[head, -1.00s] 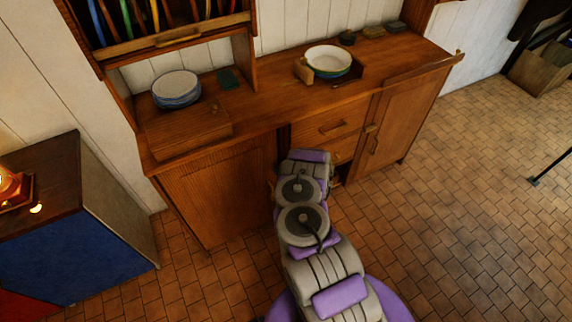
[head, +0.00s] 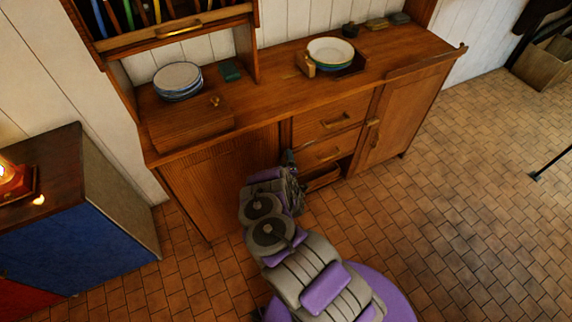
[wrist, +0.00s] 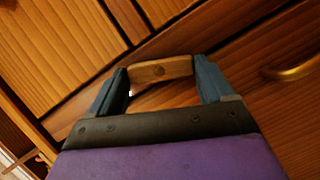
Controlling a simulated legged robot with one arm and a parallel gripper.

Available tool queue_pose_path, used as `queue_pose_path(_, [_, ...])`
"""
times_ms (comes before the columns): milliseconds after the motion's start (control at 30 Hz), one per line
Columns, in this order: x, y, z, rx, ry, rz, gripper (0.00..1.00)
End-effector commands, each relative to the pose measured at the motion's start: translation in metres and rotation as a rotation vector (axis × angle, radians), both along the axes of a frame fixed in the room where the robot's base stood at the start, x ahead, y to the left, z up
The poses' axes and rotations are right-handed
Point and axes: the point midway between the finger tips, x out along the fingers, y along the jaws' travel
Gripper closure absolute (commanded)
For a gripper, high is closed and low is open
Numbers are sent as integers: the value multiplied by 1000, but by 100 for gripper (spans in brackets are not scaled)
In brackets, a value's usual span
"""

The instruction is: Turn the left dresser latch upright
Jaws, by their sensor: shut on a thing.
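The left dresser latch (wrist: 160,71) is a small wooden bar with a round pivot at its middle. In the wrist view it lies between the two blue fingers of my gripper (wrist: 160,82), one at each end, and the gripper is shut on it. The bar runs almost straight across that view, with its ends bent slightly down. In the head view my gripper (head: 291,170) is at the inner edge of the left dresser door (head: 222,185), and it hides the latch. The right latch (head: 373,122) shows by the right door (head: 402,118).
Drawers with brass handles (head: 335,121) lie just right of my gripper; one handle is close in the wrist view (wrist: 292,72). Stacked plates (head: 177,79) and a bowl (head: 330,53) stand on the dresser top. A blue-fronted cabinet (head: 85,240) stands left. Tiled floor is free at right.

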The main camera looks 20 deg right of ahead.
Motion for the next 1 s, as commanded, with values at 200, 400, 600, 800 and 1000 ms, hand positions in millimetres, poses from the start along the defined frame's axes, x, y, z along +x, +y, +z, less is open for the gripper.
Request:
queue_pose_path(200, [-1, 3, -9, -176, 1, 4, 50])
queue_pose_path(400, [-1, 3, -9, -302, -4, 5, 50])
queue_pose_path(600, [-1, 3, -10, -378, -3, 6, 50])
queue_pose_path(800, [-1, 4, -10, -411, -2, 7, 50])
queue_pose_path(1000, [-1, 4, -10, -417, -1, 8, 50])
